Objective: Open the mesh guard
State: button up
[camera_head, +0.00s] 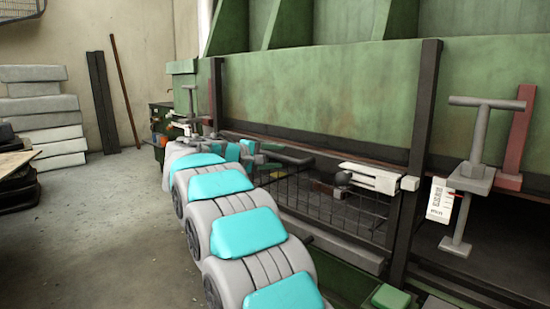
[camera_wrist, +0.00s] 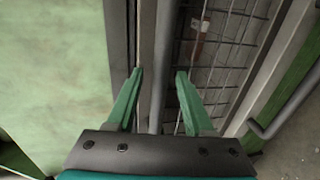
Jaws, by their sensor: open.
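The mesh guard (camera_head: 312,204) is a dark wire grid low in the front of the green machine, below a rusty horizontal edge. In the wrist view its wires (camera_wrist: 212,62) run along the right of my gripper. My gripper (camera_wrist: 159,72) is open, its two green fingers apart. A grey bar (camera_wrist: 157,45) along the mesh's side lies in line with the gap between the fingertips. Whether the fingers touch it cannot be told. In the head view my grey and cyan arm reaches to the guard's left end and hides part of it; the fingertips are not clear there.
The green machine panel (camera_head: 315,92) rises behind the guard, with dark upright posts (camera_head: 424,125) beside it. A white fitting (camera_head: 372,179) sticks out above the mesh. A grey T-handle (camera_head: 476,140) stands at right. Grey slabs (camera_head: 45,112) are stacked at left; the floor (camera_head: 95,215) between is clear.

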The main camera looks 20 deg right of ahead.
jog(key=shift+c, duration=0.3)
grip_shut()
dwell(1.1)
